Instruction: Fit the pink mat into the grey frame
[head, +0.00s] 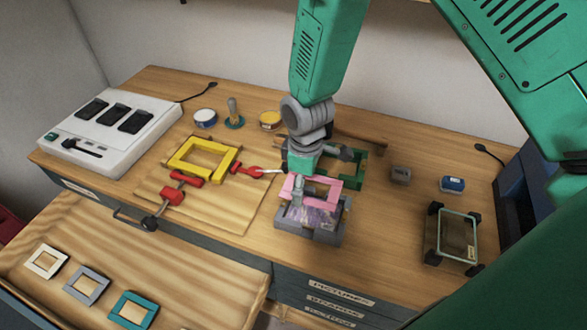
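The pink mat (325,184) is a flat rectangular ring. It shows just above and behind the grey frame (326,238), over the frame's far part. The grey frame lies near the table's front edge, with a purplish picture (316,215) showing inside it. My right gripper (298,190) comes down from the top and has its fingers at the left side of the pink mat, seemingly closed on that side. The gripper and wrist hide part of the mat's far-left corner. The gap between mat and frame is hard to judge. My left gripper is out of view.
A green frame (351,173) lies just behind the mat. A yellow frame (174,161) with red-handled clamps (188,179) lies on a board to the left. An open drawer (195,292) holds several small frames. A clear box (457,238) stands right.

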